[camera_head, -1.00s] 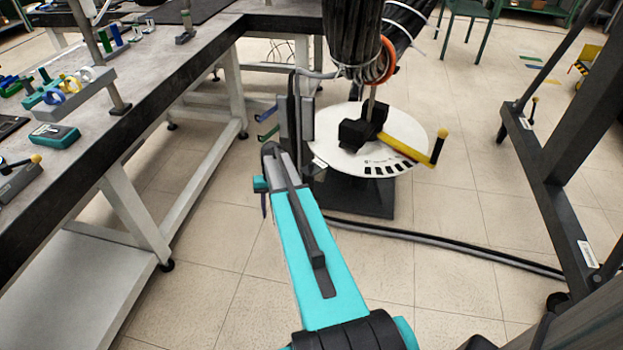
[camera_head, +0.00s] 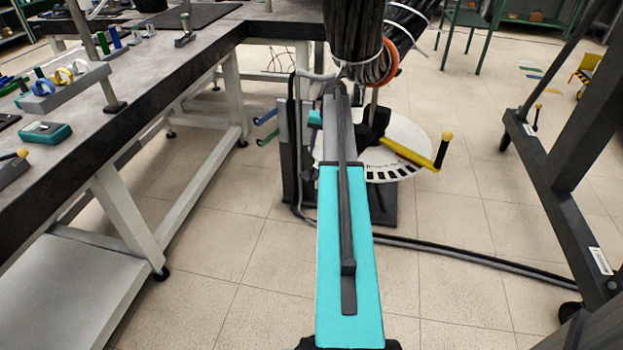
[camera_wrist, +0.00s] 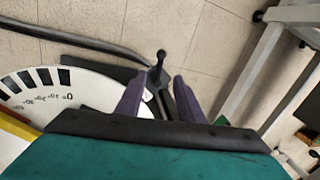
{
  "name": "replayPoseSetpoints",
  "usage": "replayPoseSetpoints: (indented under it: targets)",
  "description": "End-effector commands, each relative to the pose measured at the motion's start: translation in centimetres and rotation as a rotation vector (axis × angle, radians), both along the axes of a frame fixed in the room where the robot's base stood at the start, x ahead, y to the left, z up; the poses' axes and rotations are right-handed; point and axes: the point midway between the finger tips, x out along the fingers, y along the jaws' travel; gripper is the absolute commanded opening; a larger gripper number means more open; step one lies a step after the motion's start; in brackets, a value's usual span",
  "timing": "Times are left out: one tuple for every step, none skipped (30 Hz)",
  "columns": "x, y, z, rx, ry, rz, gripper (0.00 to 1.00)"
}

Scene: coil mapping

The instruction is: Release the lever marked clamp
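In the wrist view my gripper (camera_wrist: 160,100) has two purple fingers standing apart, with a gap between them. A small black lever with a round knob (camera_wrist: 161,56) shows just beyond the fingertips, in line with the gap. I cannot tell whether the fingers touch it, and no clamp marking is legible. A white dial plate (camera_wrist: 88,88) with black marks lies left of the fingers. In the head view the dial plate (camera_head: 408,140) carries a black hub and a yellow arm (camera_head: 408,153) with a yellow knob.
A workbench (camera_head: 180,75) runs along the left. A dark frame (camera_head: 560,190) stands at right. A dark cable (camera_head: 470,256) crosses the floor.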

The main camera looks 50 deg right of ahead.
Motion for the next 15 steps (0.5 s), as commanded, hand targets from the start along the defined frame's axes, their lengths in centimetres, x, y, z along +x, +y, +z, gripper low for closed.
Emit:
replayPoseSetpoints:
  targets:
    - [0.0, 0.0, 0.0, 0.0, 0.0, 0.0, 0.34]
    - [0.0, 0.0, 0.0, 0.0, 0.0, 0.0, 0.34]
    - [0.0, 0.0, 0.0, 0.0, 0.0, 0.0, 0.34]
    - [0.0, 0.0, 0.0, 0.0, 0.0, 0.0, 0.34]
    - [0.0, 0.0, -0.1, 0.0, 0.0, 0.0, 0.34]
    - [0.0, 0.0, -0.2, 0.0, 0.0, 0.0, 0.34]
    - [0.0, 0.0, -0.2, 0.001, 0.001, 0.0, 0.34]
    - [0.0, 0.0, -0.3, 0.001, 0.001, 0.0, 0.34]
    - [0.0, 0.1, -0.5, 0.001, 0.001, 0.0, 0.34]
    - [0.1, 0.1, -0.7, 0.001, 0.001, 0.0, 0.34]
    - [0.1, 0.1, -0.9, 0.001, 0.001, 0.0, 0.34]
    - [0.1, 0.2, -1.2, 0.001, 0.001, 0.0, 0.34]
    - [0.1, 0.2, -1.4, 0.001, 0.001, 0.0, 0.34]
    - [0.2, 0.2, -1.7, 0.001, 0.001, 0.0, 0.34]
    - [0.3, 0.3, -2.1, 0.001, 0.001, 0.0, 0.34]
